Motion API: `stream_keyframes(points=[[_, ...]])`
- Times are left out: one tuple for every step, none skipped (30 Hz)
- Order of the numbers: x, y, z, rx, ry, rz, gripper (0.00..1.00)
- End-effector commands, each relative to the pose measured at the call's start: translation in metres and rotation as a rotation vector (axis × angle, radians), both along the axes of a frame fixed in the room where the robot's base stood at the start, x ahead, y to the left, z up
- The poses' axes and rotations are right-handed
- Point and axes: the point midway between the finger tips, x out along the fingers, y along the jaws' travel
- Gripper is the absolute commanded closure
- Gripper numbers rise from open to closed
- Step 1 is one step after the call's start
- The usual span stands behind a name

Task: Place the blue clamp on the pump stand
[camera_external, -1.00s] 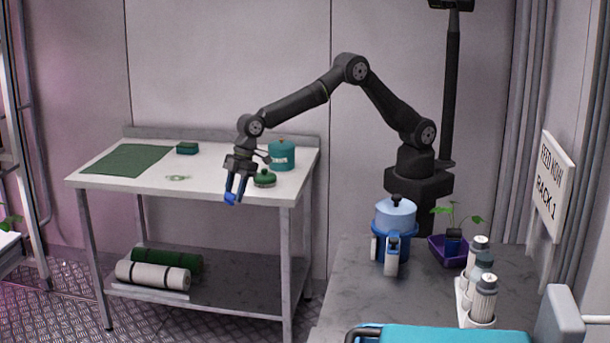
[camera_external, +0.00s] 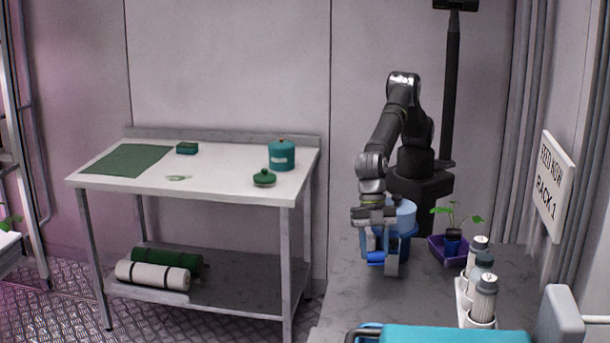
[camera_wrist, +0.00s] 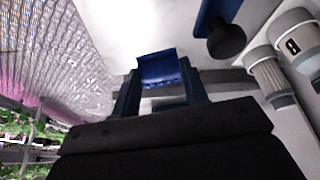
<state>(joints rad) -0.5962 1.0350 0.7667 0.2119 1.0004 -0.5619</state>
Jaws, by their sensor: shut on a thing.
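My gripper (camera_external: 376,246) is shut on the blue clamp (camera_external: 375,258) and holds it in front of the light-blue vessel (camera_external: 406,214) on the grey counter. In the wrist view the clamp (camera_wrist: 158,68) lies across the fingertips of my gripper (camera_wrist: 160,88). I cannot tell whether the clamp touches the stand.
White bottles with grey caps (camera_external: 482,290) stand in a rack at the right. A purple tray (camera_external: 440,250) with a potted plant is behind them. A teal padded object (camera_external: 450,334) lies at the front edge. The white table (camera_external: 215,180) stands at the left.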

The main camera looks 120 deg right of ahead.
Motion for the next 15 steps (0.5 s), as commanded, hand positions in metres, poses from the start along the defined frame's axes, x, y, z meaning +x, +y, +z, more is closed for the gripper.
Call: stream_keyframes(points=[[-0.011, 0.016, 0.0, 0.001, -0.001, 0.03, 0.8], [-0.016, 0.023, 0.0, 0.001, -0.001, 0.044, 0.8], [-0.022, 0.031, 0.0, 0.001, -0.002, 0.061, 0.8], [-0.026, 0.036, 0.0, 0.001, -0.002, 0.071, 0.8], [-0.029, 0.04, 0.0, 0.001, -0.002, 0.079, 0.8], [-0.032, 0.044, -0.001, 0.002, -0.001, 0.087, 0.8], [-0.034, 0.048, -0.001, 0.002, -0.001, 0.093, 0.8], [-0.037, 0.051, -0.002, 0.002, -0.001, 0.097, 0.8], [-0.039, 0.056, -0.004, 0.002, -0.001, 0.102, 0.8], [-0.04, 0.06, -0.006, 0.001, -0.001, 0.104, 0.8], [-0.042, 0.064, -0.009, 0.001, -0.001, 0.105, 0.8], [-0.044, 0.072, -0.014, 0.001, -0.001, 0.105, 0.8], [-0.047, 0.078, -0.018, 0.002, 0.0, 0.105, 0.8], [-0.048, 0.085, -0.022, 0.001, 0.0, 0.106, 0.8], [-0.051, 0.093, -0.028, 0.002, 0.0, 0.105, 0.8]])
